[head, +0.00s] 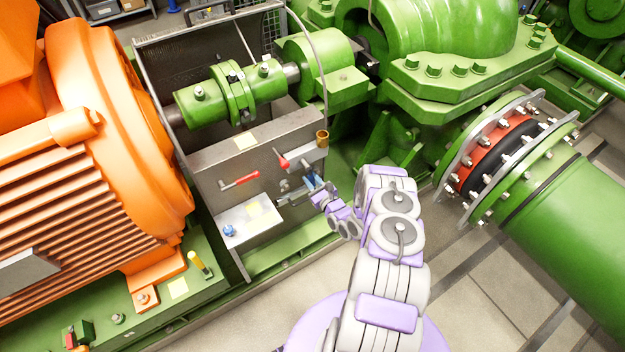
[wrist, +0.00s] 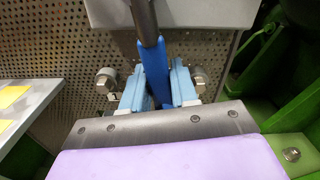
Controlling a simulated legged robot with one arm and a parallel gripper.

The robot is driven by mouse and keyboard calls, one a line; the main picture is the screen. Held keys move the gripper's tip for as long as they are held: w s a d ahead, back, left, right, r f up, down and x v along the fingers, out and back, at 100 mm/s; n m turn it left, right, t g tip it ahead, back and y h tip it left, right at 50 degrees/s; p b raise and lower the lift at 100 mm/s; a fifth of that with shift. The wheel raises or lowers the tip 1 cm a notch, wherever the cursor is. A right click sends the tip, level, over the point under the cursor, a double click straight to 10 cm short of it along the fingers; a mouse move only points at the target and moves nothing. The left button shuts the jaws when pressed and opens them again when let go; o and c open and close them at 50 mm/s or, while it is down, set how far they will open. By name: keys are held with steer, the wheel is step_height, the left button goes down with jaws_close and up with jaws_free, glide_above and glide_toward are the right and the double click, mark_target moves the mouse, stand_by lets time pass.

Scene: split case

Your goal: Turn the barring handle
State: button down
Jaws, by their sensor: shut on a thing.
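The barring handle (wrist: 154,70) shows in the wrist view as a blue grip on a dark bar that runs up out of the picture. My gripper (wrist: 158,88) has its light blue fingers on either side of the blue grip and is shut on it. In the head view my gripper (head: 313,186) is at the front of the grey steel case, below a brass-coloured bushing (head: 322,138). There the handle is small and partly hidden by my fingers.
The case (head: 215,165) also carries a red-handled lever (head: 240,180) and a red-tipped lever (head: 282,162). A steel shelf (head: 246,218) with a blue knob juts out left of my gripper. An orange motor stands left, green pump and pipe right. Grey floor lies in front.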

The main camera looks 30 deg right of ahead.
steer(key=shift+f, duration=0.1)
steer(key=c, duration=1)
jaws_free()
steer(key=shift+o, duration=0.2)
steer(key=s+p, duration=0.3)
steer(key=s, duration=1.4)
steer(key=shift+s+d, duration=0.15)
steer(key=shift+d, duration=0.25)
